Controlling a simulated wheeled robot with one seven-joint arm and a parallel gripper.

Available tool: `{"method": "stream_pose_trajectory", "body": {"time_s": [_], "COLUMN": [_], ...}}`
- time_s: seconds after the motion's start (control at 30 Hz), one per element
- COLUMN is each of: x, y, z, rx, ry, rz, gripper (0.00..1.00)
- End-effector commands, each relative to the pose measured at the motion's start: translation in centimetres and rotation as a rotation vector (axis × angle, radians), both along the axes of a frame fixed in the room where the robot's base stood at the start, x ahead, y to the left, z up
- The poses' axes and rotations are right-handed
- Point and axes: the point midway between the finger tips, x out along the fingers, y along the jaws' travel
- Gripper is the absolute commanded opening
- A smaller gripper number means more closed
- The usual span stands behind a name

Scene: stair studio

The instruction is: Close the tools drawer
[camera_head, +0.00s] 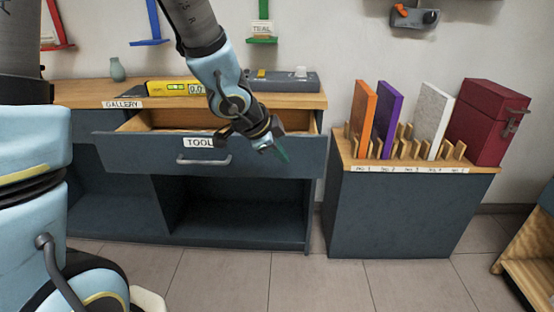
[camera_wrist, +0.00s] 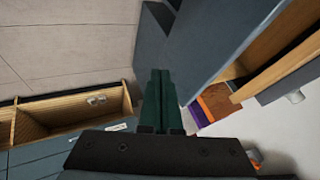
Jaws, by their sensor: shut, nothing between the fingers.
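The tools drawer (camera_head: 255,162) is a dark blue-grey drawer with a pale wood inside, standing open from the cabinet under the wooden counter. A label reading "TOOL", partly covered by my arm, and a metal bar handle (camera_head: 203,160) are on its front. My gripper (camera_head: 281,153) is shut and empty, with its green fingers pointing down near the right part of the drawer front. In the wrist view the shut fingers (camera_wrist: 160,100) are beside a dark panel (camera_wrist: 220,40), likely the drawer front. I cannot tell whether they touch it.
The counter holds a yellow level (camera_head: 175,88), a grey case (camera_head: 285,81) and a small green vase (camera_head: 117,69). To the right, a separate cabinet (camera_head: 395,215) carries upright coloured panels and a red box (camera_head: 487,122). The tiled floor in front is clear.

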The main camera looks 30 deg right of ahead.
Motion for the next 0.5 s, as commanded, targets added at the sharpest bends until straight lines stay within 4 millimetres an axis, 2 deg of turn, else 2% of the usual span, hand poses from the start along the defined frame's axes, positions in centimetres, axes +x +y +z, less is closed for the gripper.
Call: {"method": "stream_pose_trajectory", "body": {"time_s": [0.03, 0.27, 0.3, 0.5], "x": [0.2, 1.3, 2.1, 4.2], "y": [-0.7, -3.2, -3.5, -4.6], "z": [-1.7, -5.2, -4.3, -4.2], "rx": [0.001, 0.002, 0.001, 0.001], "ry": [0.000, 0.001, 0.000, 0.000], "rz": [-0.004, -0.001, 0.003, 0.004], "gripper": [0.00, 0.00, 0.00, 0.00]}}
